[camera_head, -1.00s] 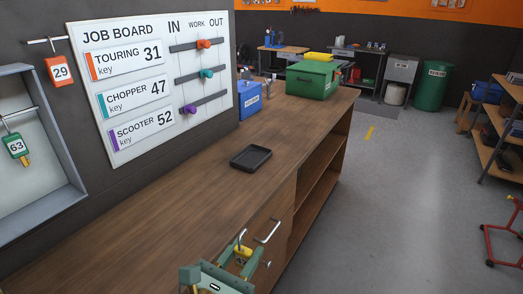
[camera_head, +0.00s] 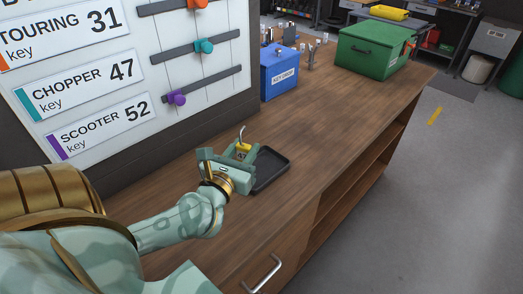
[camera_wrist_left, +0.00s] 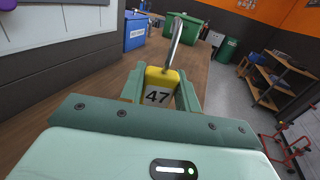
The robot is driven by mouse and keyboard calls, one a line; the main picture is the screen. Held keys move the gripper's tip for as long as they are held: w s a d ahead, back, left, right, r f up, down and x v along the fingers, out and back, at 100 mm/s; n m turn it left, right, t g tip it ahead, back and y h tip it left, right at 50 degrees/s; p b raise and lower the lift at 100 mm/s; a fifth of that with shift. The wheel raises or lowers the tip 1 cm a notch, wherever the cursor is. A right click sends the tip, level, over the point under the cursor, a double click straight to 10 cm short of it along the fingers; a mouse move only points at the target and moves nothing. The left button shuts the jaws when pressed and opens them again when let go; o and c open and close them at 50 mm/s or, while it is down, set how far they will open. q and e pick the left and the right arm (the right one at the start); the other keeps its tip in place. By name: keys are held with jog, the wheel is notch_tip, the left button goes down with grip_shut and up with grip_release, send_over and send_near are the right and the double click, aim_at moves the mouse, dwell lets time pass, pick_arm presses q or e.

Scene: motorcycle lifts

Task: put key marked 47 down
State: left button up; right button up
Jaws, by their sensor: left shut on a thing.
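The key marked 47 has a yellow tag (camera_wrist_left: 158,90) with a dark 47 on a pale label and a metal hook or ring at its top. It also shows small in the head view (camera_head: 242,151). My left gripper (camera_head: 236,156) is shut on the tag and holds it by its sides, over the workbench near the left side of the black tray (camera_head: 271,171). The tray is shallow and looks empty where it shows; my gripper hides part of it. I cannot tell the height of the key above the bench. My right gripper is not in view.
The wooden workbench (camera_head: 330,130) is clear between the tray and the boxes. A blue box (camera_head: 279,75) and a green toolbox (camera_head: 375,50) stand at its far end. The job board (camera_head: 120,75) with orange, teal and purple knobs is on the wall at left.

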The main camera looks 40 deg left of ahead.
pick_arm(q)
jog(key=w+a+f+b, duration=0.1)
jog(key=w+f+b, duration=0.1)
jog(key=w+f, duration=0.1)
jog(key=w+a+f+b, duration=0.2)
jog(key=w+f, duration=0.2)
jog(key=f, duration=0.1)
jog(key=w+a+f+b, duration=0.1)
jog(key=w+f+b, duration=0.1)
jog(key=w+f, duration=0.2)
jog(key=shift+a+f, duration=0.3)
jog(key=shift+r, duration=0.15)
jog(key=o, duration=0.7)
jog(key=shift+o, duration=1.1)
